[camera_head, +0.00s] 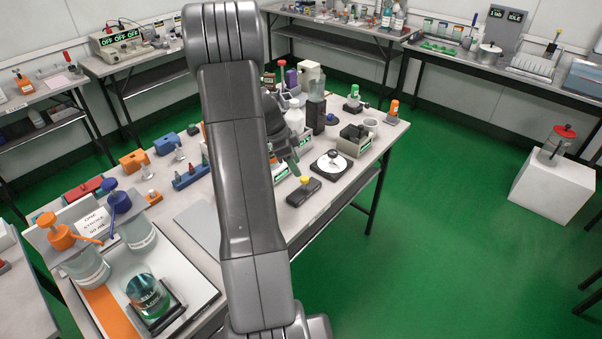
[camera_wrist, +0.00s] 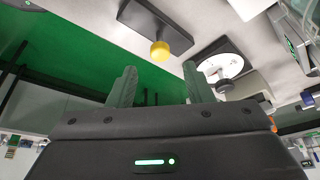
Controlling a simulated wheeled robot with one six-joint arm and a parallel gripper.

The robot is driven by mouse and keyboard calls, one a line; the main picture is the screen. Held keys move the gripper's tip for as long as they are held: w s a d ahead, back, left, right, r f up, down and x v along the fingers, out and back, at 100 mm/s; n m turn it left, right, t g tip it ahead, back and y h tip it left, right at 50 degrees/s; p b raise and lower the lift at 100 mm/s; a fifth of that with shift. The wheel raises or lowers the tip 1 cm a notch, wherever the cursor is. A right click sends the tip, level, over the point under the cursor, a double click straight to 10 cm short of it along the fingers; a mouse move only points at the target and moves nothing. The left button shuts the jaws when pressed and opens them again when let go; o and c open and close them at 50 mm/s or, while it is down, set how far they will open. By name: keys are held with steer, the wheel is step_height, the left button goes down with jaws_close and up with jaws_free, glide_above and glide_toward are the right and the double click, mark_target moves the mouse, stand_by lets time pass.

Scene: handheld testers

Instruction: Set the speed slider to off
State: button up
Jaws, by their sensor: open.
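A dark flat block (camera_head: 303,193) with a yellow knob (camera_head: 305,180) lies near the front edge of the table; I take it for the speed slider. In the wrist view the block (camera_wrist: 143,20) shows at the top, with its yellow knob (camera_wrist: 160,51) standing out from it. No markings for its settings are readable. My gripper (camera_head: 289,164) hangs above the table, up and to the left of the knob in the head view. In the wrist view my gripper (camera_wrist: 160,70) is open and empty, its fingers apart, with the knob lined up between and beyond the tips.
A white round dial plate (camera_head: 331,163) on a dark base sits right of the block. A dark open holder (camera_head: 354,141) and white cup (camera_head: 371,124) stand behind it. A grey sheet (camera_head: 203,222) lies left. Green floor (camera_head: 420,240) is clear in front of the table.

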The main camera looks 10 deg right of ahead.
mark_target(304, 177)
steer(key=shift+x, duration=2.7)
